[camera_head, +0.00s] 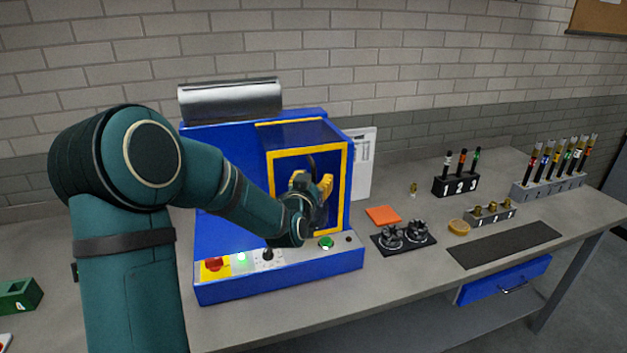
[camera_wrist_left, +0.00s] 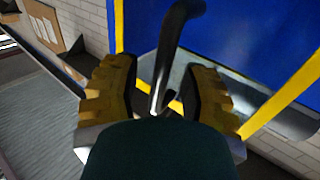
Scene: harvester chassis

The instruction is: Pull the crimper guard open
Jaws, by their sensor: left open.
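The blue crimper (camera_head: 222,150) stands on the bench. Its guard has a yellow-edged frame (camera_head: 308,149) on the front and looks closed against the housing. The guard also shows in the left wrist view, with a blue panel (camera_wrist_left: 245,35) and yellow edges. A dark curved handle (camera_wrist_left: 172,45) on the guard lies between the open fingers of my left gripper (camera_wrist_left: 158,88), with space visible on both sides. In the head view my left gripper (camera_head: 316,187) is in front of the guard and hides part of the handle. My right gripper is not in view.
A control panel with a red button on a yellow plate (camera_head: 214,266) and a green button (camera_head: 326,243) lies below the guard. To the right are an orange pad (camera_head: 383,215), a black fixture (camera_head: 404,238) and racks of vials (camera_head: 456,184). A brick wall stands behind.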

